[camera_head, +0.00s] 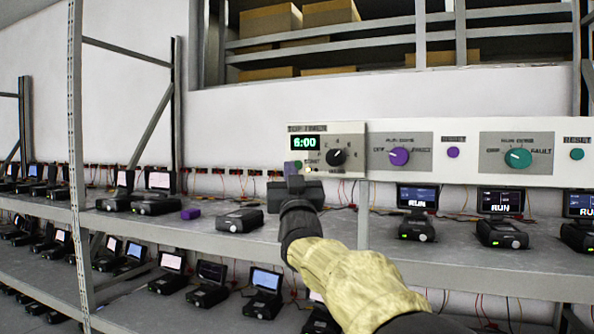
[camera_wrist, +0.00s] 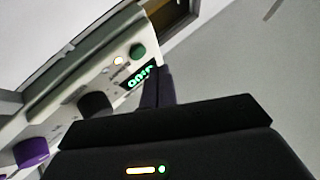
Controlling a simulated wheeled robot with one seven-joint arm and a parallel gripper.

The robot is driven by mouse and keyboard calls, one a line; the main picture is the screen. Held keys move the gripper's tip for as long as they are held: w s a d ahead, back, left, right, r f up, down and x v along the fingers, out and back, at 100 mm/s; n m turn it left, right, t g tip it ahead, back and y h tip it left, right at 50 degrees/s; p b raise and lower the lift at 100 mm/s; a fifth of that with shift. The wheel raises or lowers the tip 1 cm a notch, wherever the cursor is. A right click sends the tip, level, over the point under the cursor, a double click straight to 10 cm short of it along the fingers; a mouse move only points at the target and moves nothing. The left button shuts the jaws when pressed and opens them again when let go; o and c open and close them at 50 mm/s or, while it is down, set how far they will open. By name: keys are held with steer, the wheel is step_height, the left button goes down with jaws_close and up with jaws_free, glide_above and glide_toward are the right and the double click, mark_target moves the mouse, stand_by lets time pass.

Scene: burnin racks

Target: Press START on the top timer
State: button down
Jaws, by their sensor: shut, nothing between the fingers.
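The top timer (camera_head: 352,133) is a pale box on the long panel, with a green display (camera_head: 305,143) reading 6:00 and a black dial (camera_head: 335,157). Its green button (camera_head: 298,163), beside a START label, is partly covered by my gripper (camera_head: 291,168).
A purple knob (camera_head: 399,156) and a teal knob (camera_head: 517,158) sit to the right on the panel. Below, the metal shelf (camera_head: 470,260) holds several small devices with screens. A rack upright (camera_head: 76,150) stands at left. Boxes (camera_head: 270,21) lie on a high shelf.

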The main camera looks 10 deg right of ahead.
steer(key=s+a+b, duration=0.2)
steer(key=s, duration=0.1)
steer(key=shift+a, duration=0.1)
stand_by(0.8)
steer(key=s+f+n+g+y, duration=0.2)
steer(key=f+g, duration=1)
steer(key=f, duration=2.2)
steer(key=s+f+m+g, duration=0.1)
steer(key=s+f+g, duration=0.9)
steer(key=s+f, duration=1.2)
steer(key=s, duration=0.3)
steer(key=shift+s+d+f+g+b, duration=0.3)
steer(key=shift+s+d+f+b, duration=0.05)
steer(key=shift+s+b, duration=0.05)
